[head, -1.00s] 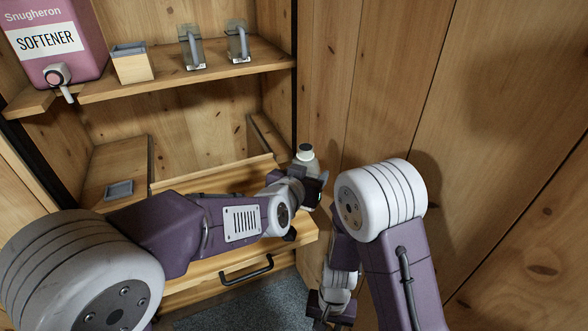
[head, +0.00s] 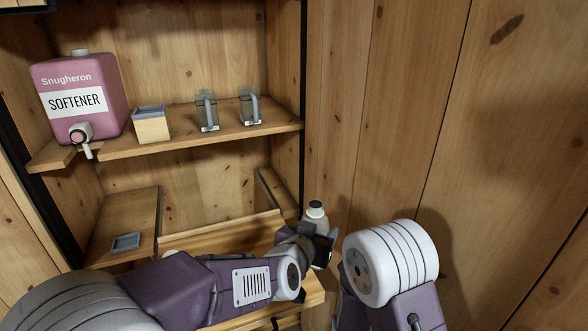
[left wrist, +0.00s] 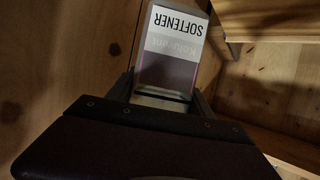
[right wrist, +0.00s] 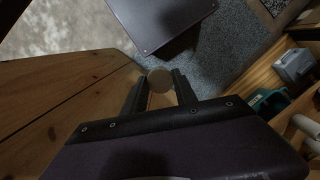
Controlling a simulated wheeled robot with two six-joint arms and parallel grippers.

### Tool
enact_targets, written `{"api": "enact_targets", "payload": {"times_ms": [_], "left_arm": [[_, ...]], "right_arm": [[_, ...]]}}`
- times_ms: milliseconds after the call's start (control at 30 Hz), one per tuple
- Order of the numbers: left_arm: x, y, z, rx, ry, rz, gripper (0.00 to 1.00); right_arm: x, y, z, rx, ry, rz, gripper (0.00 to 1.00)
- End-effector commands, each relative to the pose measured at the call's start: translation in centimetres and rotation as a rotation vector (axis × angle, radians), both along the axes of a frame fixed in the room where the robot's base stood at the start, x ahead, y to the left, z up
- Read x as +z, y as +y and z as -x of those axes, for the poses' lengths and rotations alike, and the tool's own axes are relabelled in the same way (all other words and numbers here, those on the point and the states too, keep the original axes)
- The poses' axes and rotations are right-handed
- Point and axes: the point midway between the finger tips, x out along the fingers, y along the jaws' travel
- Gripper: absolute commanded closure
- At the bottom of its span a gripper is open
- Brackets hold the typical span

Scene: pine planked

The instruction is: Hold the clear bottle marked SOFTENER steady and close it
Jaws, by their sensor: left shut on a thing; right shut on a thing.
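The clear bottle (head: 316,218) stands upright in my left gripper (head: 318,246) at the shelf's right end. Its top shows a dark round spot inside a pale ring. In the left wrist view the bottle's SOFTENER label (left wrist: 175,28) shows between the fingers (left wrist: 160,95), with pinkish contents below. My right gripper (right wrist: 159,92) is shut on a round, pale tan cap (right wrist: 160,80). It is away from the bottle and below the head view's edge.
A large pink Snugheron SOFTENER container (head: 84,85) with a tap stands on the upper shelf (head: 190,140). Beside it are a wooden box (head: 151,126) and two clear cups with grey handles (head: 207,112). A small grey tray (head: 126,243) lies lower left. A plank wall (head: 400,120) stands on the right.

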Motion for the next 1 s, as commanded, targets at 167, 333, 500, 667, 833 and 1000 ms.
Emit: {"api": "enact_targets", "payload": {"times_ms": [167,333,500,667,833,1000], "left_arm": [[7.9,0.0,-0.1,0.000,-0.004,0.002,1.00],[14.1,0.0,0.0,0.000,-0.003,0.001,1.00],[15.8,0.0,0.0,0.000,-0.002,0.001,1.00],[15.3,0.0,0.0,0.000,-0.003,0.001,1.00],[15.3,0.0,0.0,0.000,-0.003,0.001,1.00],[15.1,0.2,-0.2,-0.001,-0.004,0.000,1.00]], "right_arm": [[7.7,0.0,0.0,0.000,0.000,0.000,1.00],[13.9,0.0,0.0,0.000,0.000,0.000,1.00],[15.7,0.0,0.0,0.000,0.000,0.000,1.00],[15.2,0.0,0.0,0.000,0.000,0.000,1.00],[15.1,0.0,0.0,0.000,0.000,0.000,1.00],[15.1,0.0,0.0,0.000,0.000,0.000,1.00]]}}
